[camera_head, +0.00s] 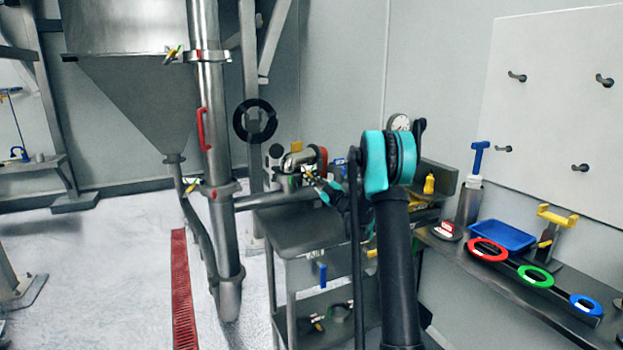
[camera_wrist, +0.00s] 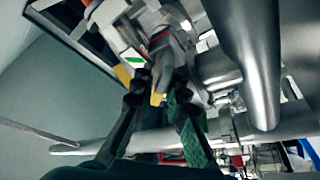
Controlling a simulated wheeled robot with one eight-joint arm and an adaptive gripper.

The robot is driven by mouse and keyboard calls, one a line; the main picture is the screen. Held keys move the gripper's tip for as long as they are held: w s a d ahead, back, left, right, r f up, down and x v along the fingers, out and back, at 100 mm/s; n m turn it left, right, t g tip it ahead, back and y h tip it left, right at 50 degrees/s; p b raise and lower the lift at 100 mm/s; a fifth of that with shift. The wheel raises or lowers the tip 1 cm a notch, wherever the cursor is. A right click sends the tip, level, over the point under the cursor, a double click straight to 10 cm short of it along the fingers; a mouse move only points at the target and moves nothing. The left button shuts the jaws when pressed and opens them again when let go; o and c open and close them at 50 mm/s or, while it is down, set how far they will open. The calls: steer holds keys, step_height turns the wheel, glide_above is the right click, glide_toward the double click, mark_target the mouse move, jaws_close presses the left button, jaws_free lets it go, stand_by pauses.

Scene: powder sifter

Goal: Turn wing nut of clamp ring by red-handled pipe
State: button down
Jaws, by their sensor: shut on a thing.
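My gripper (camera_head: 312,178) reaches from the right to the metal pipe fitting (camera_head: 290,182) on the steel cart. In the wrist view, my gripper (camera_wrist: 160,82) has its fingers closed around a small wing nut with yellow parts (camera_wrist: 157,98); the fingers hide part of it. Green and red parts show just beyond the fingertips, with bright metal pipes (camera_wrist: 250,60) to the right. At the left in the head view, a tall pipe carries a red handle (camera_head: 202,130). Clamp rings sit on this pipe above (camera_head: 206,56) and below (camera_head: 218,189) the handle, with small coloured parts beside them.
The steel cart (camera_head: 290,240) stands under the fitting. A bench at the right holds a blue tray (camera_head: 508,237) and red, green and blue rings (camera_head: 535,276). A hopper (camera_head: 140,95) stands at the left.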

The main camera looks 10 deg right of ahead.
stand_by(0.4)
steer(key=c, duration=1.7)
jaws_free()
steer(key=v, duration=1.2)
